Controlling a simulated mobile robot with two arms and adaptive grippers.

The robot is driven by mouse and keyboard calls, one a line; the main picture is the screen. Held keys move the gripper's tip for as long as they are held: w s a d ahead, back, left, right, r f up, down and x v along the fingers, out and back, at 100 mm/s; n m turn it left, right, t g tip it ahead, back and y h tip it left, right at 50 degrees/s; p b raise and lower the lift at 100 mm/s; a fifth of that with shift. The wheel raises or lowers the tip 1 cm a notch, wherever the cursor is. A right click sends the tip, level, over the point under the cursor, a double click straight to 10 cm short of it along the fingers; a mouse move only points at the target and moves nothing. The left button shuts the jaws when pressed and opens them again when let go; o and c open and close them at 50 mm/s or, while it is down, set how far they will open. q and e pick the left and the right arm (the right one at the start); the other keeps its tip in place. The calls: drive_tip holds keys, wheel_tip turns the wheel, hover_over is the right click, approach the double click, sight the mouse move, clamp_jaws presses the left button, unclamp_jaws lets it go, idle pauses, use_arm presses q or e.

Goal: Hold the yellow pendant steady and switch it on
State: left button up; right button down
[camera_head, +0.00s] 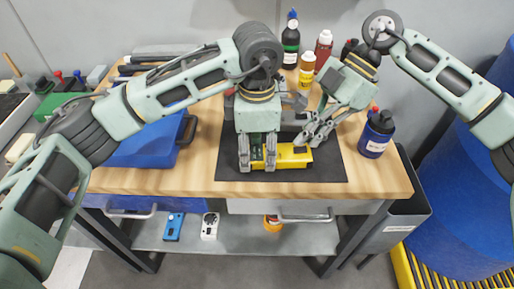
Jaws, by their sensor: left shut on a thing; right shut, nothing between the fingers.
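The yellow pendant (290,158) lies on a black mat (328,172) on the wooden workbench, with a small dark part on its top near the right end. My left gripper (257,165) points down at the pendant's left end and is shut on it; its fingers hide that end. My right gripper (308,142) is shut and empty, its fingertips close to the dark part near the pendant's right end. I cannot tell whether they touch it. The pendant's back is partly hidden by my grippers.
A dark blue bottle (376,134) stands right of the mat. A blue case (150,146) lies on the left of the bench. A blue barrel (457,195) stands on the right. The bench's front right corner is clear.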

sight(306, 149)
drive_tip(key=shift+f, duration=0.2)
